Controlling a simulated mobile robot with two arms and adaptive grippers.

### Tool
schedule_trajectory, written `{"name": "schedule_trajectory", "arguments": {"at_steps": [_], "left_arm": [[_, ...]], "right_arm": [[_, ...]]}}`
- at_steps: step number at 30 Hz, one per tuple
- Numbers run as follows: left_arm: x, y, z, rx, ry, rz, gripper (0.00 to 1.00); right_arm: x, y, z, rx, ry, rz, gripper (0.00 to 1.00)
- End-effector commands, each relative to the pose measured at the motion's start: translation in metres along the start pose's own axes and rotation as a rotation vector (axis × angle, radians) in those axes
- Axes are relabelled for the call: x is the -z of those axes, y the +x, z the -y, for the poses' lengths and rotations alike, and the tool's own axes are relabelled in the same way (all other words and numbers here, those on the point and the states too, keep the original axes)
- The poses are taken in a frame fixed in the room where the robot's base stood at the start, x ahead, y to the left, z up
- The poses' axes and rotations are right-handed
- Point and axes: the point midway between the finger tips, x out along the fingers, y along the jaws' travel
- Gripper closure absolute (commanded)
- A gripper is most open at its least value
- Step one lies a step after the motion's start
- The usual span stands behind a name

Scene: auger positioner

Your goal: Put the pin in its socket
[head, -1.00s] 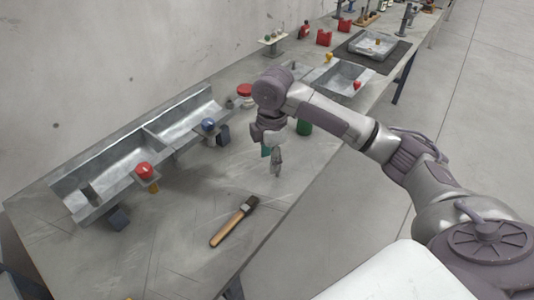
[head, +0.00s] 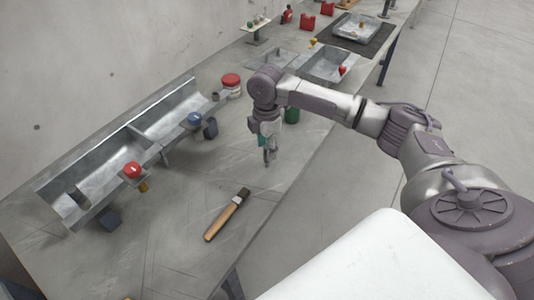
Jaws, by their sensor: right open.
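A long grey metal trough (head: 165,124) lies on the workbench at the left. On its near side, a red-capped knob (head: 132,170) sits on a bracket with a yellow end (head: 143,187) showing below. A blue-capped knob (head: 194,119) sits on a second bracket farther along. I cannot tell for certain which of these is the pin or where its socket is. My right gripper (head: 268,159) points down over the bench, right of the blue knob and apart from it. It is open and appears empty. My left gripper is out of view.
A brush with a wooden handle (head: 222,221) lies on the near bench. A red-lidded jar (head: 231,84) and a green cylinder (head: 292,115) stand near my right arm. Grey trays (head: 324,66) and red items (head: 308,22) are farther back. The bench front is mostly clear.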

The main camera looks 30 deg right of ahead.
Motion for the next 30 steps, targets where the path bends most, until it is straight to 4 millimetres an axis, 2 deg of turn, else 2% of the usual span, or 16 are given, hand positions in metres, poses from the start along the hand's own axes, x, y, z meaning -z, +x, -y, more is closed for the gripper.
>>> {"name": "schedule_trajectory", "arguments": {"at_steps": [3,7,16,25,30], "left_arm": [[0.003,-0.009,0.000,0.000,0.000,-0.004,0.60],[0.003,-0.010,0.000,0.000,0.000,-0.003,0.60],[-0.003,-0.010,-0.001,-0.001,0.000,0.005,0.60],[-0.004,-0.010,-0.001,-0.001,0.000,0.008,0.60],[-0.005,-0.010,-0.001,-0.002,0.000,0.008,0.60]], "right_arm": [[-0.003,0.017,0.000,0.004,0.001,0.002,0.48],[-0.003,0.034,0.000,0.003,0.001,0.001,0.48],[-0.003,0.040,-0.001,0.000,0.000,0.001,0.48],[-0.003,0.039,-0.001,0.000,0.000,0.001,0.98],[-0.003,0.039,-0.001,-0.001,0.000,0.001,1.00]]}}
